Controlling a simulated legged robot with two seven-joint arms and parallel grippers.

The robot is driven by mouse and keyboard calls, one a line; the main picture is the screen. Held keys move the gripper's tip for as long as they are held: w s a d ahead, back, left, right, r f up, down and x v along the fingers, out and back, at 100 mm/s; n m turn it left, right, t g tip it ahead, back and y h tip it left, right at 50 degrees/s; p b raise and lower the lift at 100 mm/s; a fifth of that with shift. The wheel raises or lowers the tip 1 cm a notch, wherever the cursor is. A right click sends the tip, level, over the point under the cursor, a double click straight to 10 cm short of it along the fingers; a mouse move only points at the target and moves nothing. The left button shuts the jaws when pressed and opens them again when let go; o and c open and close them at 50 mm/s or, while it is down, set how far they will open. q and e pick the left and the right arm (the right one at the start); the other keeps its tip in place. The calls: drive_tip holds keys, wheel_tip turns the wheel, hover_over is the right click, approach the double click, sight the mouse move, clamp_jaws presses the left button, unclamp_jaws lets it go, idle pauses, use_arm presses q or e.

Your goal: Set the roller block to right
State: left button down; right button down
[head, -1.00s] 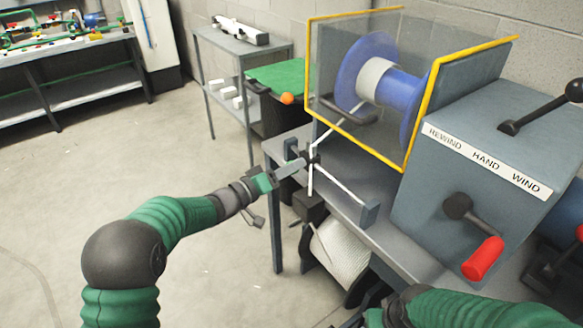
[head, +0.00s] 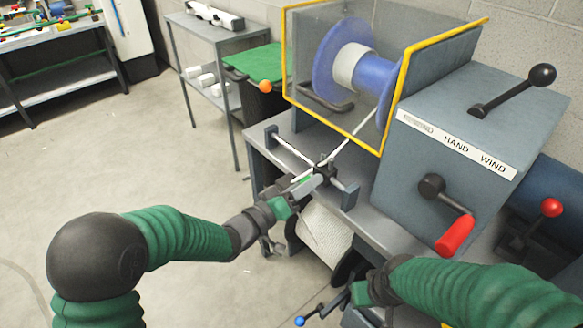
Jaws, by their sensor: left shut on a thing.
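The roller block (head: 325,168) is a small dark block on a pale rod between two grey posts, at the front of the grey bench. It sits nearer the right post (head: 349,196) than the left post (head: 272,139). A white line runs from it up to the blue reel. My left gripper (head: 316,175) is shut on the block from the front left and partly hides it. My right gripper (head: 345,300) is low in the picture, well below the block; its fingers are not clear.
The blue reel (head: 378,76) stands behind a clear guard with a yellow frame (head: 398,85). To the right is a grey housing (head: 470,110) with a red-handled crank (head: 455,235) and a black-knobbed lever (head: 540,76). A white-wound drum (head: 322,232) lies below the bench.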

use_arm(q)
drive_tip(key=shift+s+d+f, duration=0.15)
drive_tip(key=shift+s+f, duration=0.05)
drive_tip(key=shift+f, duration=0.05)
drive_tip(key=c, duration=1)
unclamp_jaws()
drive_tip(key=shift+r, duration=0.1)
drive_tip(key=shift+c, duration=0.2)
drive_tip(key=p+v, duration=0.3)
drive_tip(key=v, duration=1.3)
drive_tip(key=shift+s+a, duration=0.25)
drive_tip(key=shift+a, duration=0.05)
